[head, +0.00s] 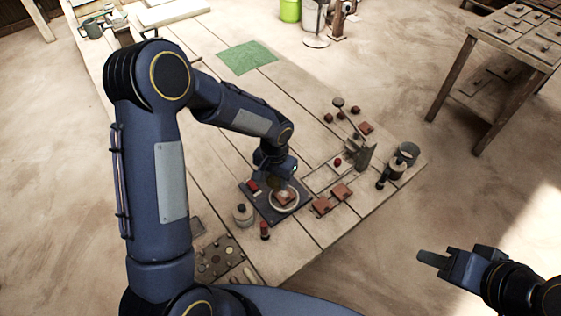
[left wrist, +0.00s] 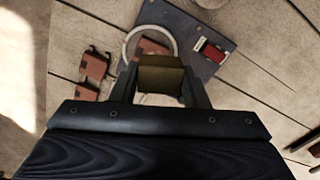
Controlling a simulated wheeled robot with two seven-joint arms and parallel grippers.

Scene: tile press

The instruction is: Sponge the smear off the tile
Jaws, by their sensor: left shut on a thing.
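My left gripper (left wrist: 160,92) is shut on the sponge (left wrist: 162,78), a yellow-brown block between its fingers. In the head view the left gripper (head: 278,182) is low over the dark board (head: 262,207). The reddish tile (left wrist: 152,46) lies within a pale ring (left wrist: 128,44) on this board; the tile also shows in the head view (head: 285,197). The sponge hides part of the tile and ring. I cannot tell whether the sponge touches the tile, and no smear can be made out. My right gripper (head: 432,258) is off the table at lower right, its finger gap unclear.
A red block (left wrist: 213,51) sits on the board. Loose reddish tiles (head: 341,191) lie right of it. A lidded pot (head: 242,214) and red-topped bottle (head: 264,230) stand close by. A grey press-like stand (head: 364,155) is farther right. A green mat (head: 246,57) lies farther back.

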